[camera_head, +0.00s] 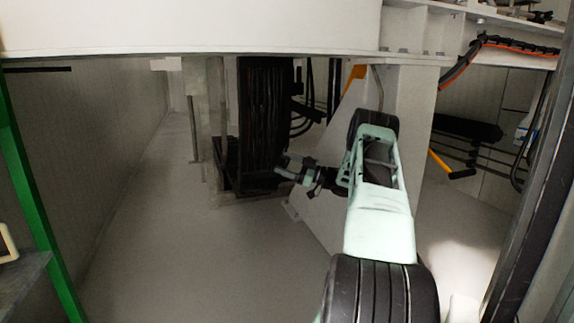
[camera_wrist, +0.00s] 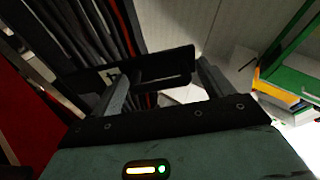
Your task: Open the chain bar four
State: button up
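A black cable chain (camera_head: 263,115) hangs vertically under the white beam in the head view, with dark cables packed inside it. In the wrist view its cables (camera_wrist: 75,40) run up at the left. A black bar (camera_wrist: 165,68) crosses in front of them and sticks out to the right, between and just beyond my fingertips. Which bar number it is, and whether it is latched, I cannot tell. My gripper (camera_head: 283,168) (camera_wrist: 164,72) is at the chain's right side, its two fingers spread apart. I cannot tell whether a finger touches the bar.
A white beam (camera_head: 190,28) spans overhead. A white column (camera_head: 405,110) stands behind my arm. A green post (camera_head: 35,190) is at the left. The grey floor (camera_head: 190,270) in front of the chain is clear. A red surface (camera_wrist: 30,115) shows at the wrist view's left.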

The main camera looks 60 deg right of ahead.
jog(key=shift+r, duration=0.1)
notch_tip(320, 180, up, 10)
jog(key=p, duration=0.6)
